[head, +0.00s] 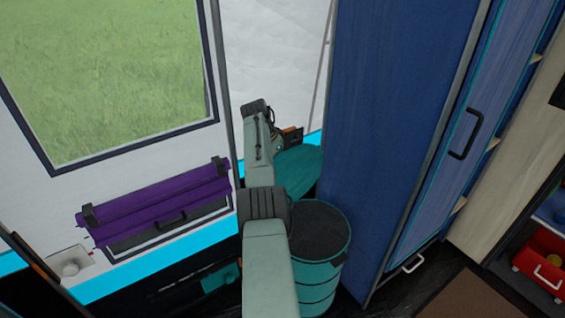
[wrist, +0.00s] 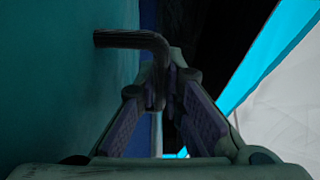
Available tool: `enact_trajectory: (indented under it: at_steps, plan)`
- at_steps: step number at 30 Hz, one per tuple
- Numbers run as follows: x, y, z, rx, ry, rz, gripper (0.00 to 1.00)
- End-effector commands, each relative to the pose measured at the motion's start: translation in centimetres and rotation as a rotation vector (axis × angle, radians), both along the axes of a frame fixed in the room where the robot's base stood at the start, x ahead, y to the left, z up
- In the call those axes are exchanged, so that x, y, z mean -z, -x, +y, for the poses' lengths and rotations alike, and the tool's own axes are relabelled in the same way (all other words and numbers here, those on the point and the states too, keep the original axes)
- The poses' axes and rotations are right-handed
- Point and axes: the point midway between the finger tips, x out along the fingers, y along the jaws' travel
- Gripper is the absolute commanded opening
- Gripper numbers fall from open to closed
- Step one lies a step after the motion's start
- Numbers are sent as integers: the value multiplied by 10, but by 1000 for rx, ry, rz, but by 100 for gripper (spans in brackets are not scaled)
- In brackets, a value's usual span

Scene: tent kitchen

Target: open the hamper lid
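The teal hamper (head: 318,282) stands on the floor beside the blue cabinet, its dark round mouth uncovered. Its teal lid (head: 302,168) is raised and tilted up behind the mouth, partly hidden by my arm. In the wrist view, a broad teal surface of the lid (wrist: 60,80) fills the left side. A dark bent handle (wrist: 125,39) comes out from it and runs down between my fingers. My gripper (wrist: 165,85) has its fingers close together on this handle. In the head view my gripper is mostly hidden near the lid.
The tall blue cabinet (head: 385,130) stands close at the right of the hamper. A white tent wall (head: 275,50) is behind the lid. A purple rolled blind (head: 155,205) hangs at the left. A brown mat (head: 455,297) lies at the lower right.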

Motion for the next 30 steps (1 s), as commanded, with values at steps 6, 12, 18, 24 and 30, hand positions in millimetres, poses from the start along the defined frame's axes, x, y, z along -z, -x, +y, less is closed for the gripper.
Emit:
enact_trajectory:
  at_steps: [6, 12, 18, 24, 30]
  plan:
    - [1, 1, -1, 2, 0, 2, 22]
    - [1, 0, 0, 1, 0, 1, 30]
    - [0, 0, 0, 0, -1, 1, 30]
    - [-12, 3, 5, 0, -1, -1, 30]
    - [-48, 11, 17, -1, -1, -4, 30]
